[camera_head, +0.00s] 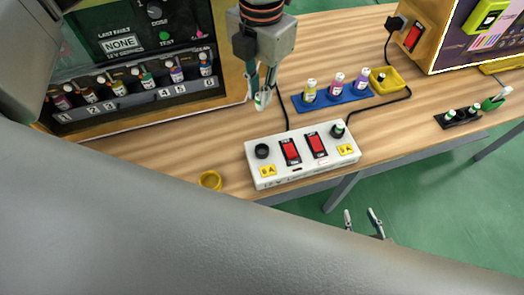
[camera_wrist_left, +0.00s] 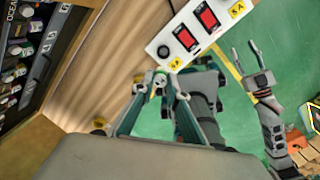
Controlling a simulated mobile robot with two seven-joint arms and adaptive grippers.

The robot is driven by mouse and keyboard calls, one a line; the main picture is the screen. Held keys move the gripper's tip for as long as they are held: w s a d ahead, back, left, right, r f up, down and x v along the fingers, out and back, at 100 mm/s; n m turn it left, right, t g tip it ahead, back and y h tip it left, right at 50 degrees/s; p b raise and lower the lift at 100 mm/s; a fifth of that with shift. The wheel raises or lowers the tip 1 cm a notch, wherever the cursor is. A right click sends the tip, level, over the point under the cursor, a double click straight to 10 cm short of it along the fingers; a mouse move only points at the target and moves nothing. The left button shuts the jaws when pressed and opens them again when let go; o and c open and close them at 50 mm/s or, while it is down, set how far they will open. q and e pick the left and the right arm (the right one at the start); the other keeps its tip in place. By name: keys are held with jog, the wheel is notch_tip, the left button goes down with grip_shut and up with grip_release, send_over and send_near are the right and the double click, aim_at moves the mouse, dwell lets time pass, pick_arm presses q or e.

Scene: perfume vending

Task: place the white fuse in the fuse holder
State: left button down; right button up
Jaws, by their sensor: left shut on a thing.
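My left gripper (camera_head: 262,98) points down and is shut on the small white fuse (camera_head: 260,101), which also shows between the fingertips in the left wrist view (camera_wrist_left: 160,82). It is above the table, behind the left end of a white power box (camera_head: 300,172). The box has a round black fuse holder (camera_head: 262,151) at its left end, apart from the held fuse.
A blue tray (camera_head: 331,101) with several bottles and a yellow dish (camera_head: 386,81) stand behind the box. A yellow cup (camera_head: 210,180) is at the front left. A vending machine (camera_head: 135,65) stands on the left. A black rack (camera_head: 457,117) is at right.

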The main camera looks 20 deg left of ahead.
pick_arm(q)
jog(key=shift+s+d+r+n, duration=0.15)
jog(key=shift+r+n, duration=0.15)
jog(key=shift+n, duration=0.2)
jog(key=shift+s+d+r+n, duration=0.1)
jog(key=shift+r+n, duration=0.2)
jog(key=shift+n, duration=0.2)
jog(key=shift+f, duration=0.1)
jog(key=shift+f+p, duration=0.8)
jog(key=shift+f, duration=9)
jog(key=shift+f, duration=0.2)
jog(key=c, duration=2)
grip_release()
jog(key=shift+r, duration=0.1)
